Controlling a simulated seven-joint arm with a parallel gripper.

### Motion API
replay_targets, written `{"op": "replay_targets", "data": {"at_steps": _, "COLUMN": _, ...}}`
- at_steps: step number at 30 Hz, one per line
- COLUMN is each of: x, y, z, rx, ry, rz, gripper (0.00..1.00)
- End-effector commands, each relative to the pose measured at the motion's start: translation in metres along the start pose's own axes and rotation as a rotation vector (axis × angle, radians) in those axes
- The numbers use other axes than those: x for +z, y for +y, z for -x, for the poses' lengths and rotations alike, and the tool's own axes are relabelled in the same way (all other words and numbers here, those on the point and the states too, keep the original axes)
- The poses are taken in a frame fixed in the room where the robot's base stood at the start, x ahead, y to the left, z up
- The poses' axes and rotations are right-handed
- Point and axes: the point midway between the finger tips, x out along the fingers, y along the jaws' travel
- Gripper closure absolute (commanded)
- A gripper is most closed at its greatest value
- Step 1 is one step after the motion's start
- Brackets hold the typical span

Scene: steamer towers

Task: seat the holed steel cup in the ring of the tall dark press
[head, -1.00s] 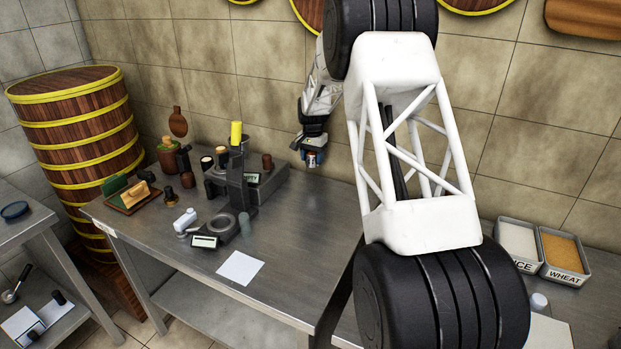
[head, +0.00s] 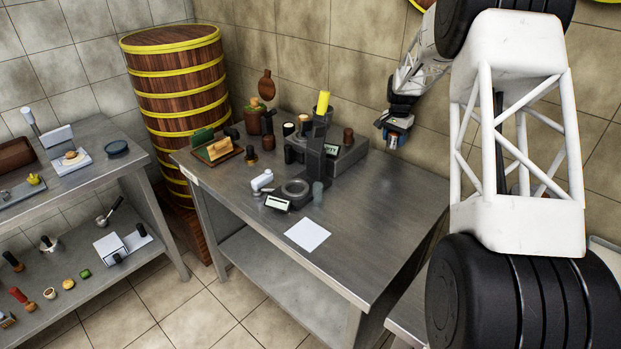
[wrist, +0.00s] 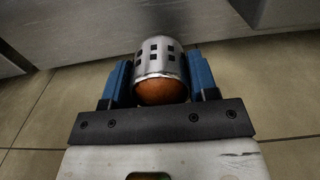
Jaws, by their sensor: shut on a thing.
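My gripper (wrist: 160,88) is shut on the holed steel cup (wrist: 160,56), which sits between the blue fingers in the wrist view. The cup is silver with small square holes, and something round and orange-brown shows at its near end. In the head view my gripper (head: 396,138) holds it in the air to the right of the tall dark press, above the table's back right part. The tall dark press (head: 316,150) stands upright on the steel table. Its ring (head: 295,188) lies low at the front left of its column and looks empty.
The steel table (head: 375,240) has clear room at its right and front. A white sheet (head: 307,234), a grey-green cylinder (head: 318,193), a white-handled tool (head: 262,180) and a small display (head: 278,203) lie near the ring. A banded wooden barrel (head: 180,95) stands behind left.

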Motion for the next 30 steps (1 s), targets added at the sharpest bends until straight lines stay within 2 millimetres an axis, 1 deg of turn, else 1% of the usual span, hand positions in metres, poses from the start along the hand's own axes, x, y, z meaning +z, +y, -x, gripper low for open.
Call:
{"op": "replay_targets", "data": {"at_steps": 5, "x": 0.004, "y": -0.003, "z": 0.004, "rx": -0.001, "ry": 0.001, "rz": 0.019, "gripper": 0.94}}
{"op": "replay_targets", "data": {"at_steps": 8, "x": 0.011, "y": -0.007, "z": 0.01, "rx": -0.001, "ry": 0.002, "rz": 0.051, "gripper": 0.94}}
{"op": "replay_targets", "data": {"at_steps": 11, "x": 0.022, "y": -0.014, "z": 0.02, "rx": -0.001, "ry": 0.002, "rz": 0.107, "gripper": 0.94}}
{"op": "replay_targets", "data": {"at_steps": 17, "x": 0.061, "y": -0.035, "z": 0.053, "rx": -0.002, "ry": 0.003, "rz": 0.289, "gripper": 0.94}}
{"op": "replay_targets", "data": {"at_steps": 21, "x": 0.096, "y": -0.05, "z": 0.078, "rx": -0.001, "ry": 0.002, "rz": 0.449, "gripper": 0.94}}
{"op": "replay_targets", "data": {"at_steps": 24, "x": 0.118, "y": -0.058, "z": 0.095, "rx": -0.001, "ry": 0.003, "rz": 0.551, "gripper": 0.94}}
{"op": "replay_targets", "data": {"at_steps": 30, "x": 0.153, "y": -0.069, "z": 0.119, "rx": 0.0, "ry": 0.001, "rz": 0.713, "gripper": 0.94}}
